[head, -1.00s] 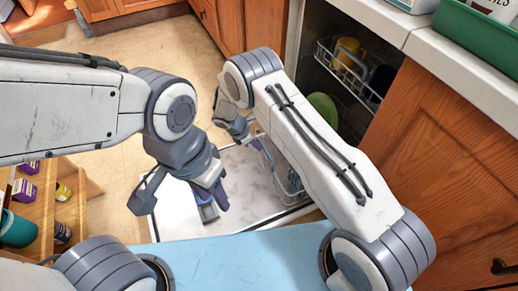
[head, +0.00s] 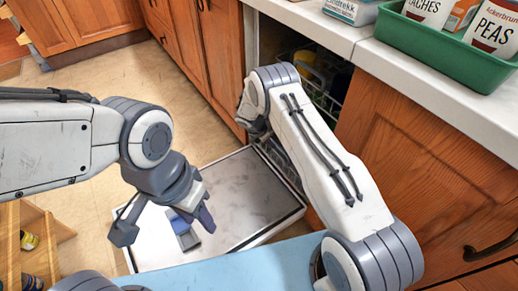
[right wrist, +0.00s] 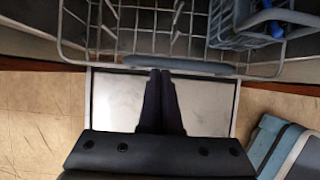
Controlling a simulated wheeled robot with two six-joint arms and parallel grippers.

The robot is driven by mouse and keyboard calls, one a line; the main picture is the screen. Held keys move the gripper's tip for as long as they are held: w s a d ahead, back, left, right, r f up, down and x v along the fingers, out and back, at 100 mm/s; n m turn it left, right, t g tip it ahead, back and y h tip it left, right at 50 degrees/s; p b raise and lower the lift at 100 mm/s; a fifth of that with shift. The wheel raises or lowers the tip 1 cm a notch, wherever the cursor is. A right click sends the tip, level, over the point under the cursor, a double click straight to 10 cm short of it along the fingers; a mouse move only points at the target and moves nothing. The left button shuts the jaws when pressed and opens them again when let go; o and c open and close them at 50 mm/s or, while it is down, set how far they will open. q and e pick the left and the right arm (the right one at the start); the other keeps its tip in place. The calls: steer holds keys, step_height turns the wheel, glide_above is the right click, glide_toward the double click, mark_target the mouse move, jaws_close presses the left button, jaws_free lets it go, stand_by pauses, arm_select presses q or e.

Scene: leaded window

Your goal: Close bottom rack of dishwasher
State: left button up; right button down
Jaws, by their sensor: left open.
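The dishwasher's door (head: 255,195) lies open and flat. The bottom rack (head: 283,165) shows in part behind my right arm in the head view. In the right wrist view the wire bottom rack (right wrist: 160,40) fills the top, with a grey handle strip (right wrist: 180,66) along its front and a grey-blue basket (right wrist: 270,22) at right. My right gripper (right wrist: 160,74) has its dark fingers together at that front edge; I cannot tell if they touch it. In the head view my right arm hides most of it. My left gripper (head: 160,226) is open and empty above the door.
An upper rack (head: 325,75) sits inside the dishwasher. Wooden cabinets (head: 415,155) stand at right under a white counter with a green tray of cans (head: 450,45). A wooden shelf unit (head: 55,235) is at lower left. Tiled floor (head: 120,85) is clear beyond the door.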

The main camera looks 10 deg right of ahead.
arm_select(q)
steer(key=shift+w, duration=0.3)
arm_select(e)
steer(key=w+d, duration=0.2)
steer(key=d, duration=0.4)
steer(key=shift+w+d, duration=0.15)
steer(key=shift+d, duration=0.05)
